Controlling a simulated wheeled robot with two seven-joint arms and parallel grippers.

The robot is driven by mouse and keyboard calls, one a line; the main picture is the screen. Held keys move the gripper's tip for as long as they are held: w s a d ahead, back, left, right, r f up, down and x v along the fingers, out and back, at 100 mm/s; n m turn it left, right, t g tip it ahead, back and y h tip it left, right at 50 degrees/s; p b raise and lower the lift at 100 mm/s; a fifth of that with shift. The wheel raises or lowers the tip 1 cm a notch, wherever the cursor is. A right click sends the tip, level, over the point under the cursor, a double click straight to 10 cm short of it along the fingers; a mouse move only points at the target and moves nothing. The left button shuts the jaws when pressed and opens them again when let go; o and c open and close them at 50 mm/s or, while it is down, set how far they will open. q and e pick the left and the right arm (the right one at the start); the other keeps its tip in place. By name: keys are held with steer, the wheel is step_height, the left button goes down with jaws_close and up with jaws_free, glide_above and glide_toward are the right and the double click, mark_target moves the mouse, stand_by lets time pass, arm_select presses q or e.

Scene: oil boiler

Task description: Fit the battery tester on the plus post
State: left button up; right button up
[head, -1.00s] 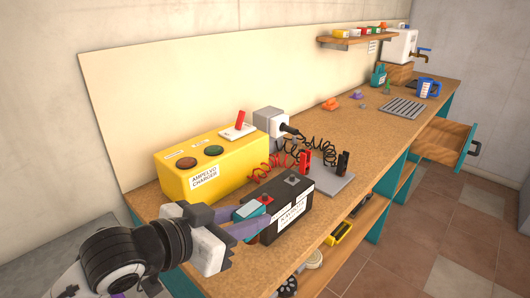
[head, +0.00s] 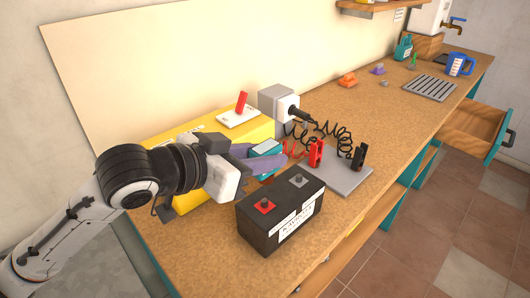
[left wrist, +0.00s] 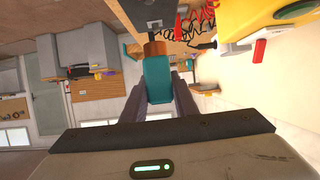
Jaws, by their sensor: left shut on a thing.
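My left gripper (head: 262,160) is shut on the battery tester, a teal block (head: 266,148), and holds it up behind the black battery (head: 272,222). In the left wrist view the teal tester (left wrist: 157,80) sits between the fingers, with a copper-brown end (left wrist: 157,48) pointing away from the gripper. The battery's plus post (head: 265,204) stands on a red square at its left end and looks bare. The other post (head: 298,180) stands on a grey square. The tester is apart from both posts. My right gripper is not in view.
The yellow charger (head: 190,200) is partly hidden behind my left arm. A red clamp (head: 316,153) and a black clamp (head: 359,157) on coiled cables stand at the grey plate (head: 345,178), right of the battery. A drawer (head: 475,128) is open at the far right.

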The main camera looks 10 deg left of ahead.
mark_target(263, 176)
arm_select(q)
steer(key=shift+s+a+f+b, duration=0.15)
steer(key=shift+f+b, duration=0.2)
steer(key=shift+f, duration=0.25)
steer(key=shift+f+b, duration=0.9)
steer(key=shift+f, duration=0.9)
steer(key=shift+p, duration=0.45)
steer(key=shift+r, duration=0.1)
steer(key=shift+p, duration=0.4)
